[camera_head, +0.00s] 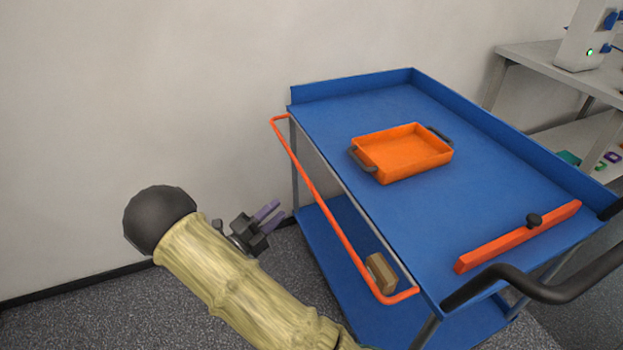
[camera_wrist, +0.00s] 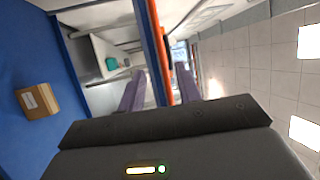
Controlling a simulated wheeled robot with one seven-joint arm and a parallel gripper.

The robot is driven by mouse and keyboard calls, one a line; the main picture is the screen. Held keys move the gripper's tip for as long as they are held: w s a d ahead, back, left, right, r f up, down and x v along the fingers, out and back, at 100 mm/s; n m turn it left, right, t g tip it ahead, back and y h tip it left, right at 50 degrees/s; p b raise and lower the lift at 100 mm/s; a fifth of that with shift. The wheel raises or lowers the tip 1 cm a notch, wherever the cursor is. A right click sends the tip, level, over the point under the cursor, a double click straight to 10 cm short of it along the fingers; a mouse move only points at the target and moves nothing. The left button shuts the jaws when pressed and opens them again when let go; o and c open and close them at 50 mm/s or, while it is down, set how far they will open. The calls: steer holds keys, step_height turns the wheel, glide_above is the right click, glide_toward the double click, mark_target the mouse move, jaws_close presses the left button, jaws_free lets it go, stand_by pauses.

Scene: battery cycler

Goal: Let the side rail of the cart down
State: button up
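The blue cart (camera_head: 455,200) stands right of centre in the head view. Its side rail (camera_head: 326,206) is a thin orange bar along the cart's left side, with bent ends meeting the cart near its corners. Whether it is latched cannot be told. My gripper (camera_head: 278,212) is left of the rail, apart from it, with purple fingers pointing up and right. In the wrist view my gripper (camera_wrist: 160,72) is open, its fingers apart with nothing gripped. An orange strip, apparently the rail (camera_wrist: 158,45), lies beyond and between the fingertips beside a blue edge.
An orange tray (camera_head: 405,152) and a red-orange bar with a black knob (camera_head: 520,236) lie on the cart's top. A cardboard box (camera_head: 381,273) sits on the lower shelf. The black push handle (camera_head: 550,290) juts out at the front right. The wall is behind; floor left of the cart is clear.

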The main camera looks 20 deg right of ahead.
steer(key=x, duration=1.4)
steer(key=shift+d, duration=0.2)
steer(key=shift+s+r, duration=0.1)
jaws_close()
